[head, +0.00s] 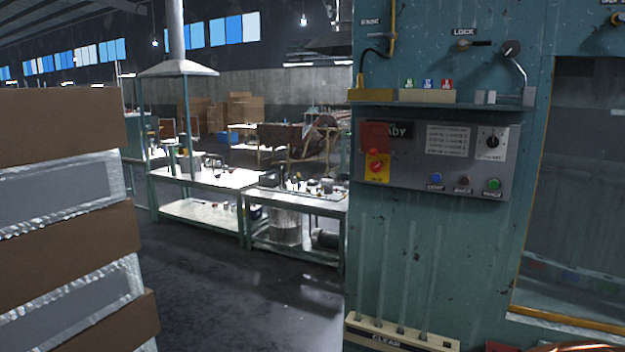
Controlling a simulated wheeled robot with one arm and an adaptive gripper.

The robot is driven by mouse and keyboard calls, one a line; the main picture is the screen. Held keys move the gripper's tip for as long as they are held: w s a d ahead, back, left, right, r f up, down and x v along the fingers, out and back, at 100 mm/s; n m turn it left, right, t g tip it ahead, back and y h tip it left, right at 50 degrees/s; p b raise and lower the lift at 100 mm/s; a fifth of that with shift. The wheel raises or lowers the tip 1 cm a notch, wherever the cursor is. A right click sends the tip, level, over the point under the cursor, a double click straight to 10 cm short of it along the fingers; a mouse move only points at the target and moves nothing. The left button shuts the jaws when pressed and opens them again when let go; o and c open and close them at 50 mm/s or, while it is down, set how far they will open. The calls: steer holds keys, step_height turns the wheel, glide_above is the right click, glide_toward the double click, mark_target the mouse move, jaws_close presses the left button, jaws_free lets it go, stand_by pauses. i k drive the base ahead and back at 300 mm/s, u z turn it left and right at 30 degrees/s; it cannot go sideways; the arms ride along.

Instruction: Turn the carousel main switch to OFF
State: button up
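A teal machine cabinet (430,240) fills the right half of the head view, with a grey control panel (440,185) on its front. At the panel's left is a red rotary switch (376,167) on a yellow plate, which looks like a main switch. Its lettering and exact position are too small to read. A red tag or cover (375,137) sits just above it, beside a dark READY sign (398,130). A black rotary knob (492,142) on a pale plate is at the panel's upper right. My gripper is not in view.
Blue, dark red and green buttons (494,185) line the panel's lower edge. Stacked cartons (60,130) stand at left. Dark floor (240,295) is open between them; workbenches (205,180) stand behind.

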mark_target(376, 166)
steer(key=u, duration=1.65)
steer(key=i, duration=2.35)
steer(key=z, duration=1.35)
steer(key=i, duration=0.45)
steer(key=z, duration=0.5)
